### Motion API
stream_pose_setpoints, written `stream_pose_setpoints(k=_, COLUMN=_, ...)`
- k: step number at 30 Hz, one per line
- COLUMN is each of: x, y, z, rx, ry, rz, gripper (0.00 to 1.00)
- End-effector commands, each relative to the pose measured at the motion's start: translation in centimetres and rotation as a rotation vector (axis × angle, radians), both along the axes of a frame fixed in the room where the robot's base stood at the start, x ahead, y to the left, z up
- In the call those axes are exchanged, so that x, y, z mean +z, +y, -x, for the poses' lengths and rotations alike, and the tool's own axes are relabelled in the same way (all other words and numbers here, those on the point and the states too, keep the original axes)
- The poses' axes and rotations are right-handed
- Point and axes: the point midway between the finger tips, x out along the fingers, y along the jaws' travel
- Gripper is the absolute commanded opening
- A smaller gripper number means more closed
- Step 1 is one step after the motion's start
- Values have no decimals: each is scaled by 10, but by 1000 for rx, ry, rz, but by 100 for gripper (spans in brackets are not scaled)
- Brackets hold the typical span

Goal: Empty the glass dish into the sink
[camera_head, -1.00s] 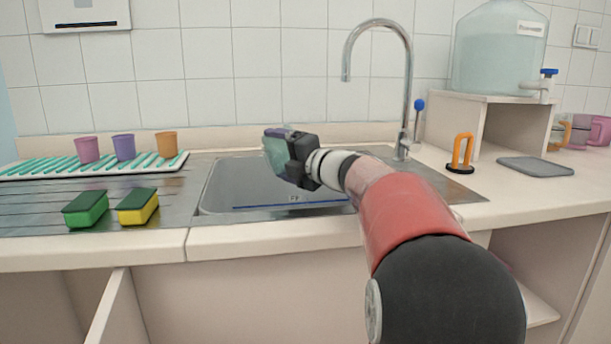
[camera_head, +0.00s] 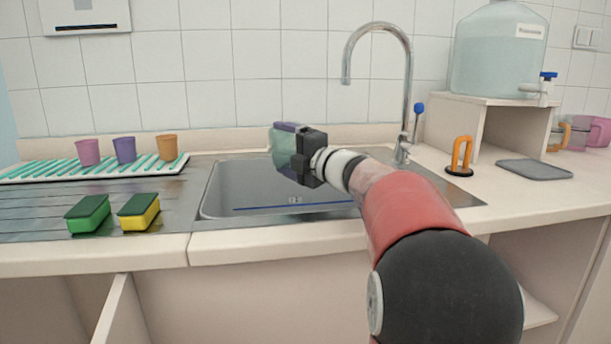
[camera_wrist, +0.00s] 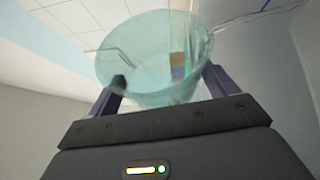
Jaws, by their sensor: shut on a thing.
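The glass dish (camera_wrist: 150,55) is a clear, teal-tinted vessel seen between the two fingers in the wrist view. In the head view it (camera_head: 283,146) shows just left of my gripper, above the sink. My gripper (camera_head: 302,150) is shut on the dish and holds it in the air over the basin. The fingers also show in the wrist view (camera_wrist: 160,88) on either side of the glass. I cannot make out any liquid in the dish. The steel sink (camera_head: 240,190) lies below, and my arm covers its right part.
A curved tap (camera_head: 408,90) stands behind the sink at the right. Two sponges (camera_head: 88,214) and a rack (camera_head: 30,172) with three coloured cups are at the left. A large water container (camera_head: 498,55), an orange-handled item (camera_head: 461,155) and a grey mat (camera_head: 534,169) are at the right.

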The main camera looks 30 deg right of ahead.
Motion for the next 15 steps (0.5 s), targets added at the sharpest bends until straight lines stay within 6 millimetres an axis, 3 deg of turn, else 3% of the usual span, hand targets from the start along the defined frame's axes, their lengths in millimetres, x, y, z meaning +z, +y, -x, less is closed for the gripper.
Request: stream_pose_setpoints(k=15, x=21, y=-12, z=1, rx=-1, ry=-12, rz=-251, gripper=57)
